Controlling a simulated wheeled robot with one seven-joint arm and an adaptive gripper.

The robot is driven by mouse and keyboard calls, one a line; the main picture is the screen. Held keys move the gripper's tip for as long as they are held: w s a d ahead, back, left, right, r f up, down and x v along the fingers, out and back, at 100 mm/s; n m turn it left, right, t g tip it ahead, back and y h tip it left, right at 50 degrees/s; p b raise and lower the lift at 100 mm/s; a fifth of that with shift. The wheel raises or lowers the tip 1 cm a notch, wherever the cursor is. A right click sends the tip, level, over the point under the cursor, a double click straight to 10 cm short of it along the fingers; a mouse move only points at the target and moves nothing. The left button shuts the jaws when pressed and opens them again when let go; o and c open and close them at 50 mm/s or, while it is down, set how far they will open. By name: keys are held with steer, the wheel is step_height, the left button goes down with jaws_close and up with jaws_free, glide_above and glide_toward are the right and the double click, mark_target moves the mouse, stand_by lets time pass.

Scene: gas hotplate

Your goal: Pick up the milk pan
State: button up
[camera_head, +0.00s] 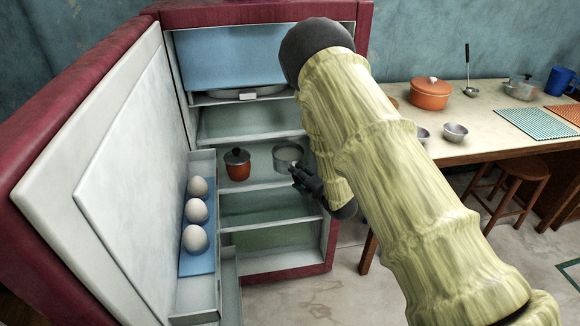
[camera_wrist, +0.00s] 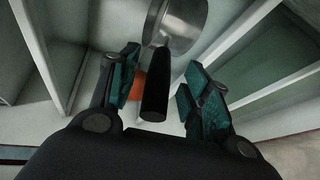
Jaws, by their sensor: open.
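The milk pan (camera_head: 288,154) is a small grey metal pan on a middle shelf of the open fridge. In the wrist view its metal bowl (camera_wrist: 183,22) is at the top, and its dark handle (camera_wrist: 155,92) points down between my fingers. My gripper (camera_head: 306,181) is at the front of that shelf, just below and right of the pan. In the wrist view my gripper (camera_wrist: 158,88) is open, with one teal-padded finger on each side of the handle. I cannot tell whether either finger touches it.
An orange lidded pot (camera_head: 237,166) stands left of the pan on the same shelf. The open fridge door (camera_head: 120,150) with several eggs (camera_head: 197,211) is at the left. A table (camera_head: 480,128) with an orange casserole (camera_head: 430,94) and bowls is at the right.

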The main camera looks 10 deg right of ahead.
steer(key=shift+x, duration=1.35)
jaws_close()
steer(key=shift+w+r, duration=0.1)
steer(key=shift+r, duration=0.05)
